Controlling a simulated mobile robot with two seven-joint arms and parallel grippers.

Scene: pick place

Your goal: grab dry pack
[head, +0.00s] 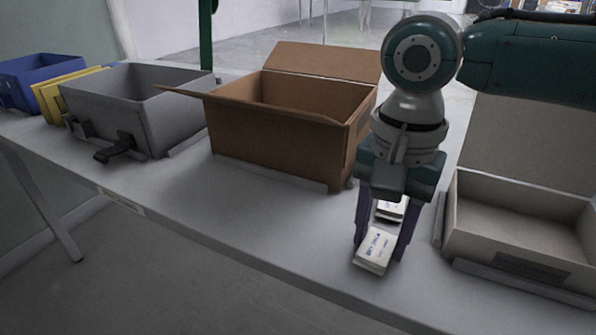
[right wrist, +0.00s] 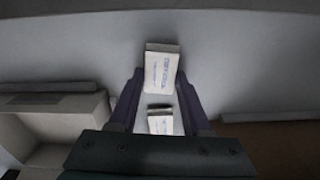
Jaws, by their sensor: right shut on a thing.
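A white dry pack (head: 375,250) with blue print is between the fingertips of my right gripper (head: 381,245), near the table's front edge. My right gripper points down and is shut on this pack. In the right wrist view the held pack (right wrist: 161,72) shows between the purple fingertips (right wrist: 160,85). A second white pack (head: 391,208) shows behind it through the gap between the fingers, and also in the right wrist view (right wrist: 160,122). Whether the held pack touches the table is hard to tell. My left gripper is not in view.
An open cardboard box (head: 270,140) stands left of my right gripper. A low beige box (head: 520,220) stands to the right. Further left are a grey bin (head: 150,110), yellow bins (head: 50,105) and a blue bin (head: 35,75). The grey table's (head: 230,210) front strip is clear.

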